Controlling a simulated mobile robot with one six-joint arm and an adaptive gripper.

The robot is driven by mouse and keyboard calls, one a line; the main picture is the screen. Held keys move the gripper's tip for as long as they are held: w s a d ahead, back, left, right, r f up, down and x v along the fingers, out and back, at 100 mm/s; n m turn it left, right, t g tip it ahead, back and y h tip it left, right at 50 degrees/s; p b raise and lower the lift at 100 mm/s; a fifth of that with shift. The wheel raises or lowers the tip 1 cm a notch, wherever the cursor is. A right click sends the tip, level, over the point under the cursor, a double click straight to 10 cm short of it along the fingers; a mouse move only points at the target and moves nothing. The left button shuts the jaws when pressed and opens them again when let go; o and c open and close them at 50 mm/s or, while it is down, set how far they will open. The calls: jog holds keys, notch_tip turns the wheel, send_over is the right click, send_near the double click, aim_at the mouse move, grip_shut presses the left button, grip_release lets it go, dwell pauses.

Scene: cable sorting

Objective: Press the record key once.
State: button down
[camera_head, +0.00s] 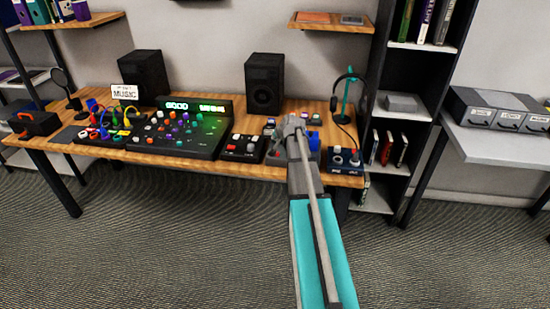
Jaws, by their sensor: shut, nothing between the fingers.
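My gripper (287,124) is over the right part of the wooden desk, at the end of my grey and teal arm. It is shut and empty. Below and around it is a control unit with a red part (274,154) at its left and a blue part (314,143) at its right; my gripper and arm hide its middle. A small dark box with red and white knobs or keys (243,147) is just left of it. No label reading record is legible, so I cannot tell which key it is. Contact with a key cannot be made out.
A mixing console (175,134) with a lit display and many coloured knobs fills the desk's middle. Two black speakers (145,73) stand behind. A teal headphone stand (346,95) and a small knob box (345,160) are at the right. Patch cables (105,122) lie left.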

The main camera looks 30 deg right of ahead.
jog(key=shift+f+b, duration=2.1)
jog(key=shift+f, duration=0.35)
jog(key=shift+f+b, duration=0.8)
dwell(0.7)
jog(key=shift+r, duration=0.2)
jog(key=shift+r+p, duration=0.65)
jog(key=shift+p, duration=0.2)
notch_tip(320, 180, up, 5)
jog(key=p, duration=0.5)
dwell(0.3)
dwell(0.8)
